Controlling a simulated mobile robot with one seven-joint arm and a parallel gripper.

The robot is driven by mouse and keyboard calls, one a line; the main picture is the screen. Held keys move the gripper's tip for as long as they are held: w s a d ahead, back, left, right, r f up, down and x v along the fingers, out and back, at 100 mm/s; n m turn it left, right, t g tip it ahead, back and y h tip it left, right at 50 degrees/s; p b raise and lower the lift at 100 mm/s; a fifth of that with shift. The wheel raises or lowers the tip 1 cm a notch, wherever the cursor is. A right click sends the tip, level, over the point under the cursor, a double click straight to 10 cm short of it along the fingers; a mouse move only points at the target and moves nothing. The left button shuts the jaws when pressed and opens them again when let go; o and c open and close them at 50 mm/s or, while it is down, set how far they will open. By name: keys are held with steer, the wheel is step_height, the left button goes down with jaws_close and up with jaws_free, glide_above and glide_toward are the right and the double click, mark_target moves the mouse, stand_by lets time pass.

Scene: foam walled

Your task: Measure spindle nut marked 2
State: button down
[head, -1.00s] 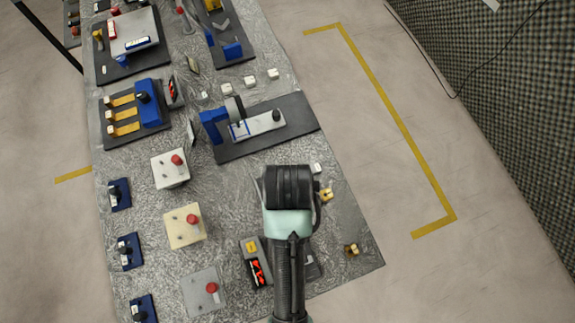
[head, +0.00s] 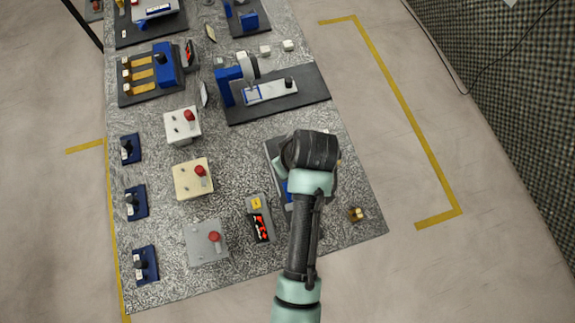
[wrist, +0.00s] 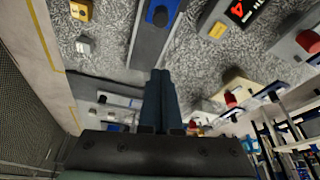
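A small brass nut-like piece (head: 357,214) lies near the table's right front corner. A brass piece (wrist: 80,10) also shows at the top left of the wrist view; I cannot read a 2 on either view's piece. My gripper (wrist: 160,75) has its two fingers together with nothing visible between them. In the head view my own arm hides the fingers. A dark board (head: 272,150) with a blue part lies partly hidden under my arm; in the wrist view a blue part (wrist: 160,12) shows beyond the fingertips. A display with red digits (head: 258,228) stands left of it.
Boxes with red buttons, white (head: 182,126), cream (head: 192,180) and grey (head: 206,243), line the left. A dark board with a blue-and-white fixture (head: 268,92) lies behind my arm. Yellow tape (head: 400,120) marks open floor at right.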

steer(key=x, duration=0.9)
steer(key=shift+w+f+p, duration=0.3)
steer(key=shift+w+p, duration=0.05)
steer(key=s, duration=0.1)
steer(key=s+d+p, duration=0.2)
steer(key=shift+r, duration=0.25)
steer(key=shift+s, duration=0.25)
steer(key=shift+d+f, duration=0.15)
steer(key=shift+s+d+p, duration=0.2)
steer(key=shift+s+p, duration=0.2)
steer(key=shift+p, duration=0.05)
steer(key=shift+s, duration=0.1)
steer(key=shift+f, duration=0.1)
